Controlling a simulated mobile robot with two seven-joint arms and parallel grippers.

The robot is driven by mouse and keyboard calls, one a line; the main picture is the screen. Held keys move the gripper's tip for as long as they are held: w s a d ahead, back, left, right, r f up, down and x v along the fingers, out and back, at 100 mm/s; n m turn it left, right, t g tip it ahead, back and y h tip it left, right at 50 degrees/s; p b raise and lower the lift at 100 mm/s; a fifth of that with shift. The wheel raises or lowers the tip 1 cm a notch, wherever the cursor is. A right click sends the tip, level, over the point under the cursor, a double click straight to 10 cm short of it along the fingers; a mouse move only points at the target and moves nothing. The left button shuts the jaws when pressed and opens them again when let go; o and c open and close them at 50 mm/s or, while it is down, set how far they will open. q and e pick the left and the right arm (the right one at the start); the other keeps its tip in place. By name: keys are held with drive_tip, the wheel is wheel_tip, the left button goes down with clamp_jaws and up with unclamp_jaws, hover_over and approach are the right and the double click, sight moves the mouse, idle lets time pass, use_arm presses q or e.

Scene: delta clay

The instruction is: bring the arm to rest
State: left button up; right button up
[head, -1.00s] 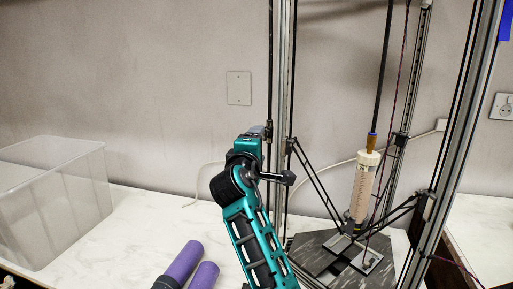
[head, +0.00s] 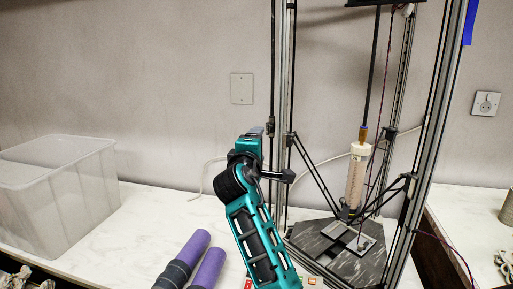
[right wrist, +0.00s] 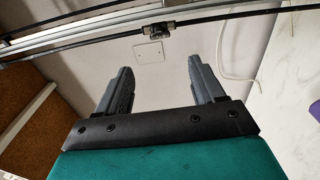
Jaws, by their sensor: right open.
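In the head view a teal and black arm of mine (head: 250,225) rises from the bottom middle and bends at its top. No gripper fingers show clearly there. In the right wrist view my right gripper (right wrist: 160,66) is open, with two dark grey fingers spread and nothing between them. A wall plate (right wrist: 150,52) shows behind the gap, and a metal rail with a dark rod crosses beyond the fingers. My left gripper is not in view.
A delta clay printer with a filled clay tube (head: 355,180) stands right of my arm. A clear bin (head: 60,210) is at the left. Two purple cylinders (head: 192,250) lie at the bottom. White counter between bin and arm is mostly bare.

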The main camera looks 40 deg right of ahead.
drive_tip(key=shift+s+a, duration=0.1)
idle(0.6)
drive_tip(key=s+a+f+y, duration=0.2)
drive_tip(key=a+f+y, duration=0.1)
drive_tip(key=f, duration=0.5)
drive_tip(key=s+a+f+y, duration=0.3)
drive_tip(key=a+f, duration=0.1)
drive_tip(key=f, duration=0.4)
drive_tip(key=s+a+f+y, duration=0.2)
drive_tip(key=a+f+y, duration=0.1)
drive_tip(key=f, duration=0.5)
drive_tip(key=s+a+f+m+y, duration=0.2)
drive_tip(key=s+a+f, duration=0.1)
drive_tip(key=s, duration=0.3)
drive_tip(key=s+a+f+m+g+y, duration=0.1)
drive_tip(key=s+a+f+m+y, duration=0.1)
drive_tip(key=s+a+f, duration=0.2)
drive_tip(key=s+a+f+m+y, duration=0.2)
drive_tip(key=s+a+f, duration=0.1)
drive_tip(key=s+f, duration=0.4)
drive_tip(key=s, duration=0.3)
drive_tip(key=shift+s+a+g, duration=0.2)
drive_tip(key=shift+g, duration=0.2)
drive_tip(key=shift+f, duration=0.1)
